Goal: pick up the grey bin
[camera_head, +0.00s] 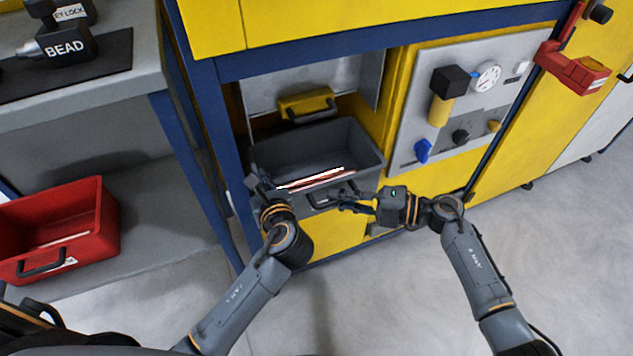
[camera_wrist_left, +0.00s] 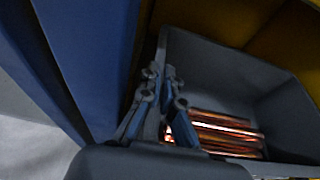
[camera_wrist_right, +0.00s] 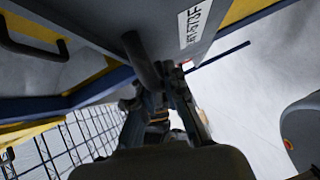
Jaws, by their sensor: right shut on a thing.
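The grey bin (camera_head: 362,150) sits in the recess of the yellow and blue machine, with copper tubes (camera_head: 318,179) lying inside near its front wall. The tubes also show in the left wrist view (camera_wrist_left: 225,130). My right gripper (camera_head: 345,199) is shut on the dark handle on the bin's front; the handle (camera_wrist_right: 140,58) shows in the right wrist view. My left gripper (camera_head: 256,184) is at the bin's front left corner. In the left wrist view its fingertips (camera_wrist_left: 161,72) are close together at the bin's wall; whether they grip it is unclear.
A blue post (camera_head: 215,130) stands close to the left of the bin. A yellow bin (camera_head: 306,104) is behind it. A control panel (camera_head: 465,95) is to the right. A red bin (camera_head: 60,230) sits on the lower shelf at left. Open floor lies in front.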

